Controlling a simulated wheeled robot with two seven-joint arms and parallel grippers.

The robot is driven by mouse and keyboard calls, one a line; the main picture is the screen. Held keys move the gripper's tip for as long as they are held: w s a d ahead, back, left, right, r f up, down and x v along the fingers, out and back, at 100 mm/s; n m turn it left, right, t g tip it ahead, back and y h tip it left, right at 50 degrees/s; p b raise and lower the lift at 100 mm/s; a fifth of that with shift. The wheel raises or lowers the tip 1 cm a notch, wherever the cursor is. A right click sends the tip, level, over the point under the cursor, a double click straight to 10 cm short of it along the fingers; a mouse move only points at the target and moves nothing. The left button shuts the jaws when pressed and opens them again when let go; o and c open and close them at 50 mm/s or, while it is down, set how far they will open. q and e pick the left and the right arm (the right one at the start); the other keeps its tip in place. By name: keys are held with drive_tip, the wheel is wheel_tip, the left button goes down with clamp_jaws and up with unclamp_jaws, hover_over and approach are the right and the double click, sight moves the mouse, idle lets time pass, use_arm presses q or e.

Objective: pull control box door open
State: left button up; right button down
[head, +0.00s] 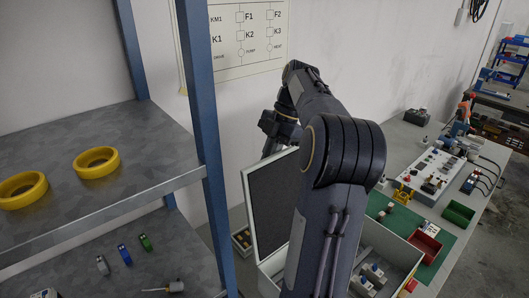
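The control box (409,262) is a pale grey box at the lower middle, with several components visible inside. Its door (270,201), with a dark inner face and pale rim, stands raised at the box's left side, clearly apart from the opening. An arm that seems to be my right one rises from the bottom and covers part of the door and box. Its gripper (274,143) points down beyond the door's upper edge. Its fingers are small and partly hidden, so I cannot tell whether they are open or touching the door. My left gripper is out of view.
A blue-posted metal shelf (120,135) fills the left, holding yellow rings (97,162) and small coloured items. A green mat (398,222) with a red bin (427,246) lies right of the box. A green bin (458,214) and a control panel (440,172) stand farther right.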

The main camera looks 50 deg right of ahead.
drive_tip(key=shift+s+f, duration=0.2)
drive_tip(key=shift+f, duration=0.25)
drive_tip(key=c, duration=1.5)
unclamp_jaws()
drive_tip(key=shift+w, duration=0.1)
drive_tip(key=shift+r, duration=0.15)
drive_tip(key=shift+r, duration=0.15)
